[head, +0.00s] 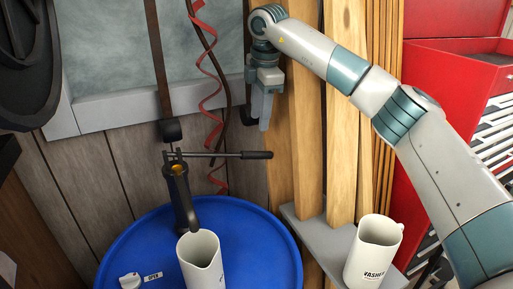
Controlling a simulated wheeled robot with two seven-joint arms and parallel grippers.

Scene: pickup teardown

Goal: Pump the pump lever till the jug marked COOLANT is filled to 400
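The pump (179,190) stands on a blue drum, its spout pointing down. Its pump lever (240,155) reaches out level to the right and ends in a black grip. A white jug (202,265) stands under the spout on the drum; only the start of its marking shows at the bottom edge, so I cannot read it, and its fill level is hidden. My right gripper (265,118) points down above the lever's grip, apart from it, with nothing seen in it. Its fingers overlap in this view, so their opening is unclear. My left gripper is out of view.
The blue drum (125,245) carries a white knob (130,281) beside an OPEN label (153,277). A second white jug marked WASHER (374,252) stands on a grey shelf (318,232) at right. Wooden boards (340,120) stand behind my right gripper. A red cabinet (455,75) is far right.

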